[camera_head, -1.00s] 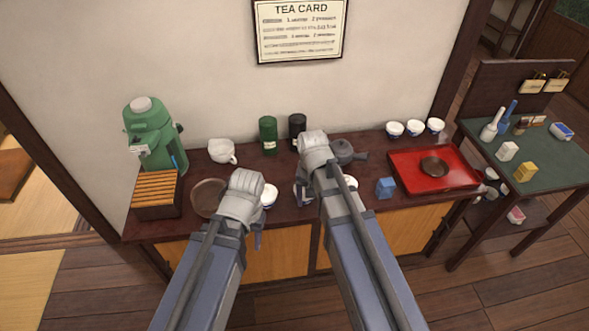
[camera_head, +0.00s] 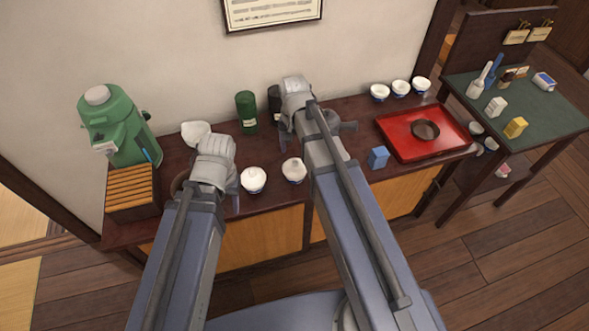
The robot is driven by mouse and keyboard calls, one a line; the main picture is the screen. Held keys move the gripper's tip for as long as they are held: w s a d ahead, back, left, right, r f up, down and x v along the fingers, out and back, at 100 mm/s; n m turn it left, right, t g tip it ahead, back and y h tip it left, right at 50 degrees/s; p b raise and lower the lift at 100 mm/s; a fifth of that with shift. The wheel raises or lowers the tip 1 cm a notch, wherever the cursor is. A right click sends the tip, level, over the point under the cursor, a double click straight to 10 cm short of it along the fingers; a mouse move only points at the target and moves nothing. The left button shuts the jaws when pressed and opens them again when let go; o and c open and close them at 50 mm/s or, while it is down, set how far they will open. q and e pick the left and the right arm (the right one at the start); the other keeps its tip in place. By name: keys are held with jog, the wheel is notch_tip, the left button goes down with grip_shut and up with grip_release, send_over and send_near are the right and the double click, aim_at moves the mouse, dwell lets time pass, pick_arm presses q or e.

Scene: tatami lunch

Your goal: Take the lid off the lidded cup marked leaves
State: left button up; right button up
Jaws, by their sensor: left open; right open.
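Two white lidded cups with blue lower parts stand near the front edge of the counter, one on the left (camera_head: 253,180) and one on the right (camera_head: 293,170). Both have their lids on. Their markings are too small to read, so I cannot tell which one is marked leaves. My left gripper (camera_head: 233,188) is open, just left of the left cup and apart from it. My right gripper (camera_head: 286,134) is open over the back of the counter, beyond the right cup. Its arm hides part of the counter to the right of the cups.
A green dispenser (camera_head: 120,125), a slatted wooden box (camera_head: 131,188) and a white spouted bowl (camera_head: 195,133) are at left. Green (camera_head: 246,112) and black (camera_head: 274,105) canisters and a dark teapot (camera_head: 336,121) stand behind. A blue block (camera_head: 378,158) and red tray (camera_head: 396,137) are right.

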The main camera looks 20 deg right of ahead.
aim_at(295, 163)
jog(key=shift+f, duration=0.4)
notch_tip(295, 163, down, 5)
jog(key=b, duration=0.5)
jog(key=shift+s+d, duration=0.1)
jog(key=shift+d, duration=0.05)
jog(key=shift+r, duration=0.1)
grip_shut()
